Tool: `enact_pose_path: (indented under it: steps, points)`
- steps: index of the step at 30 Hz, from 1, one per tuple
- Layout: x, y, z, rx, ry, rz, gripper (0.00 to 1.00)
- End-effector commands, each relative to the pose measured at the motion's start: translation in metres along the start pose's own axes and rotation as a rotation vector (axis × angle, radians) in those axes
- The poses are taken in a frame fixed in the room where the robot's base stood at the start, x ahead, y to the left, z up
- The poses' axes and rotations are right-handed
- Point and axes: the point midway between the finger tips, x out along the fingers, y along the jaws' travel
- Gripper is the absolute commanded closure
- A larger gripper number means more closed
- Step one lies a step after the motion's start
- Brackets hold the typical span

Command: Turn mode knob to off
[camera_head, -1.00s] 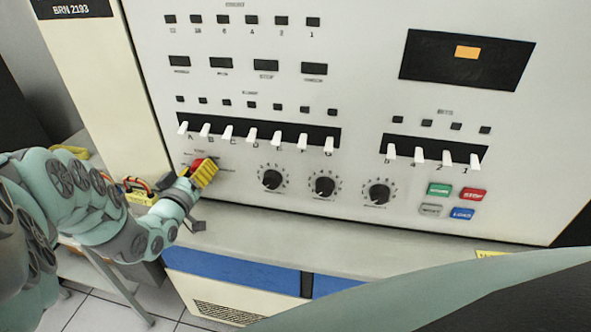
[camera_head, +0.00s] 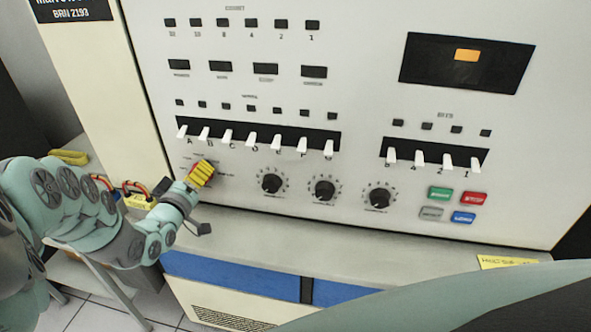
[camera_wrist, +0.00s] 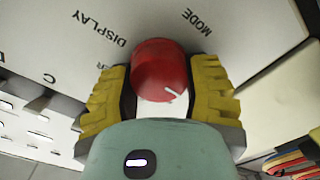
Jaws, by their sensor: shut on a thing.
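The red mode knob (camera_wrist: 160,68) is between the two yellow fingers of my gripper (camera_wrist: 160,95) in the wrist view. A white pointer line shows on the knob's face, toward the lower right of the picture. The words MODE and DISPLAY are printed on the panel beyond it. In the head view my gripper (camera_head: 201,174) is at the lower left of the white panel (camera_head: 350,110), its yellow fingers hiding most of the knob. The fingers are shut on the knob's sides.
Three black dials (camera_head: 324,189) stand right of the gripper. A row of white switches (camera_head: 252,140) is just above it. Green, red, grey and blue buttons (camera_head: 440,193) are at the lower right. A grey ledge (camera_head: 370,243) runs below the panel.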

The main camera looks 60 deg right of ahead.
Motion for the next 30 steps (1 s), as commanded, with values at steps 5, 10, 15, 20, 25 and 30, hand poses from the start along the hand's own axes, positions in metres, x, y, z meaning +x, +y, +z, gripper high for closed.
enact_pose_path:
  steps: [5,10,15,20,25,30]
  points:
    - [0.0,-0.002,-0.001,0.0,0.002,-0.004,0.32]
    - [0.0,-0.001,-0.001,0.001,0.001,-0.003,0.15]
    - [0.0,-0.001,0.0,0.001,0.001,-0.002,0.14]
    - [-0.001,-0.001,-0.001,0.0,0.001,-0.003,0.14]
    - [-0.007,-0.003,-0.001,-0.002,0.002,-0.007,0.14]
    - [-0.017,-0.004,-0.001,-0.003,0.002,-0.008,0.14]
